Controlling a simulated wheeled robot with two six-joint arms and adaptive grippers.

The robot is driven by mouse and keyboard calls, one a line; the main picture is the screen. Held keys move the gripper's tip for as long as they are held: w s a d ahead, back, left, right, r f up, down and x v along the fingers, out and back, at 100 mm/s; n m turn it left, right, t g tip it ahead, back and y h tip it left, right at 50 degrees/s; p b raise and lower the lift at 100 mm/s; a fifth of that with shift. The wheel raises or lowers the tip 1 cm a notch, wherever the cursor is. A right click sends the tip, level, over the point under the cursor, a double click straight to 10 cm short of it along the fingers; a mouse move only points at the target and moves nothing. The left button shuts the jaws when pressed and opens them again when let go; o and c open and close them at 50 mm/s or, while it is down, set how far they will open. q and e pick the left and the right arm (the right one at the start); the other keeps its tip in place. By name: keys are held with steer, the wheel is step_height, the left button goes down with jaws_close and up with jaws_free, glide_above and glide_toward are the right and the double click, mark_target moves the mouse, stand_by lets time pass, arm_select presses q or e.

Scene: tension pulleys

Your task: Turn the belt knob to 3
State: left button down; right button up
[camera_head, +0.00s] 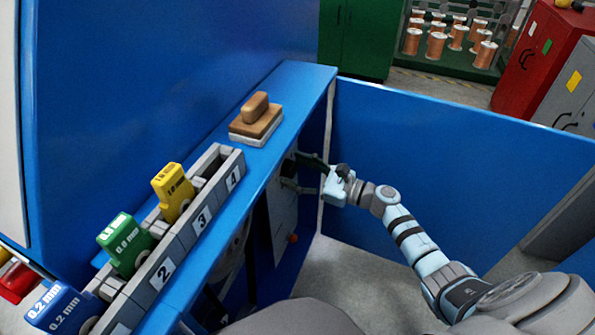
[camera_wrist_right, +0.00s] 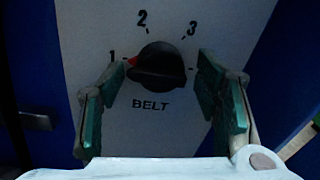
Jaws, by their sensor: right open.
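The black belt knob (camera_wrist_right: 160,66) sits on a pale panel (camera_wrist_right: 95,40) in the right wrist view, above the word BELT. Its red pointer tip is at the left, by the mark 1. The marks 2 and 3 are above it, and another tick is at its right. My right gripper (camera_wrist_right: 161,78) is open, with one finger on each side of the knob; I cannot tell whether they touch it. In the head view my right gripper (camera_head: 308,174) is at the panel below the blue ledge, and the knob is hidden there. My left gripper is not in view.
A blue ledge (camera_head: 315,85) carries a wooden-handled block (camera_head: 257,115) and a numbered rack (camera_head: 190,235) with yellow, green and blue labelled pieces. A blue wall (camera_head: 440,170) stands behind and right of my right arm. Grey floor (camera_head: 350,285) shows below.

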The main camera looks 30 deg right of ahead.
steer(key=shift+r, duration=0.1)
steer(key=c, duration=1)
